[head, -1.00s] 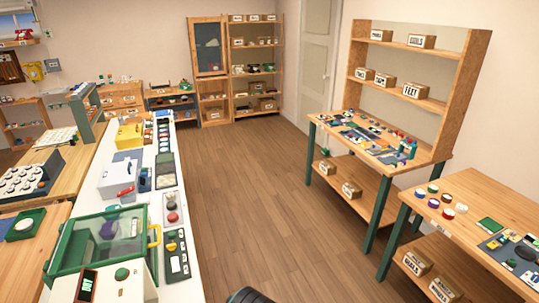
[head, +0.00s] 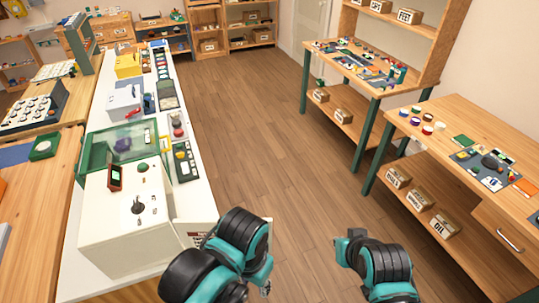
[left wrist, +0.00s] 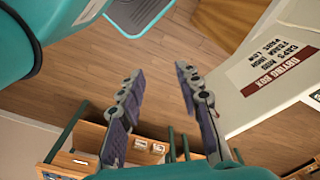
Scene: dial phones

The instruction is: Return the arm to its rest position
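My left arm's dark and teal links are at the bottom centre of the head view, in front of the white bench. In the left wrist view my left gripper (left wrist: 157,72) has its two dark fingers spread apart with nothing between them, over the wooden floor. In the head view its fingers cannot be made out clearly. My right arm's teal and black links are at the bottom right of the head view, over the floor. The right gripper's fingers are not seen.
A cream box (head: 130,220) with a knob stands on the white bench (head: 75,265), close left of my left arm; its labelled side (left wrist: 275,65) shows in the left wrist view. A wooden table (head: 455,115) stands at the right. The floor (head: 260,130) between is clear.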

